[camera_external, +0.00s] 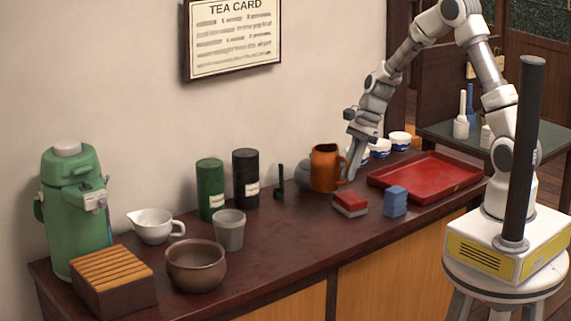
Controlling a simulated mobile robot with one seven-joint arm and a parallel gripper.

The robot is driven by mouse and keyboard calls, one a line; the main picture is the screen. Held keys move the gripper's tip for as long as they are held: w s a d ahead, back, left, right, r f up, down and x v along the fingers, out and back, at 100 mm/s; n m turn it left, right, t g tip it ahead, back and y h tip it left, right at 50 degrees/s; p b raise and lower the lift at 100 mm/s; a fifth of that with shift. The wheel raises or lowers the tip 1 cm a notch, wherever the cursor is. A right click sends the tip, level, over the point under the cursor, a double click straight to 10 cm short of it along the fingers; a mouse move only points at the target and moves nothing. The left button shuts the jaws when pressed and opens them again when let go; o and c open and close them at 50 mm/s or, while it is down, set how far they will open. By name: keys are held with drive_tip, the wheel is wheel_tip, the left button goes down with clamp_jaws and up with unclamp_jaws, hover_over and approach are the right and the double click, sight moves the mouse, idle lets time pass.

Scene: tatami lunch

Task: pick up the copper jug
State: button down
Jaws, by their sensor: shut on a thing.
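The copper jug (325,169) stands upright on the dark counter, toward its back, in front of a grey rounded object. My gripper (352,172) points down at the jug's right side, with its fingers at the handle side. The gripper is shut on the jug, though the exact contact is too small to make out. The jug's base appears to be at counter level; I cannot tell if there is a gap under it.
A red tray (425,178) lies to the right. A red block (350,204) and a blue block (395,201) sit in front. White-and-blue cups (400,140) stand behind my gripper. A black canister (245,178) and green canister (210,188) stand left.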

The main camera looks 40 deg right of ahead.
drive_tip(key=shift+s+d+r, duration=0.1)
drive_tip(key=shift+d+r, duration=0.3)
drive_tip(key=shift+d, duration=0.2)
drive_tip(key=shift+s+d+r, duration=0.1)
drive_tip(key=shift+d+r, duration=0.25)
drive_tip(key=shift+d, duration=0.25)
